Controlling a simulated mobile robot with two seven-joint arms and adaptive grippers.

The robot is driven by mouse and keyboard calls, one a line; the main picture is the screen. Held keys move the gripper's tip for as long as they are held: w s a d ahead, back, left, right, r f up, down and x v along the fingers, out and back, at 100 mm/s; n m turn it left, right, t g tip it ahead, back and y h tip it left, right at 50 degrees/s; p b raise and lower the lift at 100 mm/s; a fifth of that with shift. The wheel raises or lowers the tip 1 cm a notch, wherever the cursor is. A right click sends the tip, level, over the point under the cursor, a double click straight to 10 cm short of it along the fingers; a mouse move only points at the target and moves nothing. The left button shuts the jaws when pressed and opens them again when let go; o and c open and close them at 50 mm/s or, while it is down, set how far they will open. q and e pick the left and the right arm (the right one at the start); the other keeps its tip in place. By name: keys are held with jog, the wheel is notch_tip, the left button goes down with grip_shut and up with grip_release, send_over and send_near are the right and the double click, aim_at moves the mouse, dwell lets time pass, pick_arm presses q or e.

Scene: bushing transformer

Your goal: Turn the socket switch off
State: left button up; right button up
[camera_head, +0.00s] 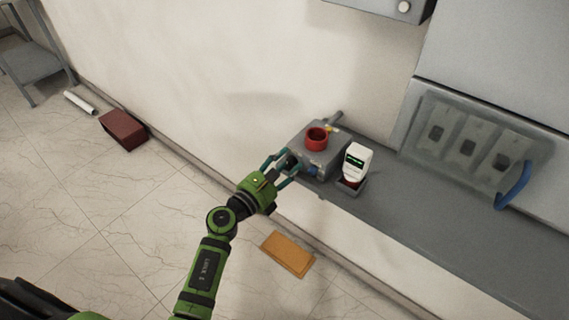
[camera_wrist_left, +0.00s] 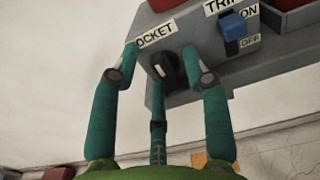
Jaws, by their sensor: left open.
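A grey control box (camera_head: 318,153) with a red round part on top stands on the grey shelf. In the left wrist view, its front (camera_wrist_left: 192,28) carries a "SOCKET" label above a dark knob (camera_wrist_left: 164,68). A blue switch (camera_wrist_left: 234,30) sits to the right, between a partly cut-off "TRIP" label and "ON" and "OFF" labels. My left gripper (camera_head: 284,167) is at the front of the box. In the wrist view, its teal fingers (camera_wrist_left: 160,62) are spread around the knob; I cannot tell whether they touch it. My right gripper is not in view.
A white device with a green display (camera_head: 357,158) stands just right of the box. An orange mat (camera_head: 287,254) and a dark red box (camera_head: 122,130) lie on the floor.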

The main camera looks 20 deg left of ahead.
pick_arm(q)
jog(key=shift+c, duration=0.8)
grip_shut()
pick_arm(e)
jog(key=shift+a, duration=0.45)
pick_arm(q)
jog(key=shift+a+r, duration=0.1)
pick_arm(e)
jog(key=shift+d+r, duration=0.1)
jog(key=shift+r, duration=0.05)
pick_arm(q)
jog(key=n+p, duration=0.1)
jog(key=n, duration=0.5)
jog(key=f+n+p, duration=0.1)
jog(key=n+p, duration=0.1)
jog(key=n, duration=0.4)
jog(key=n+p, duration=0.2)
jog(key=n, duration=0.3)
jog(key=shift+f+n, duration=0.15)
jog(key=shift+n, duration=0.25)
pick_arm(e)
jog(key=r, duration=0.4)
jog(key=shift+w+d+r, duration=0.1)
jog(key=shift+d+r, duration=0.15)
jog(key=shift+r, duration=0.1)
pick_arm(q)
jog(key=shift+s, duration=0.1)
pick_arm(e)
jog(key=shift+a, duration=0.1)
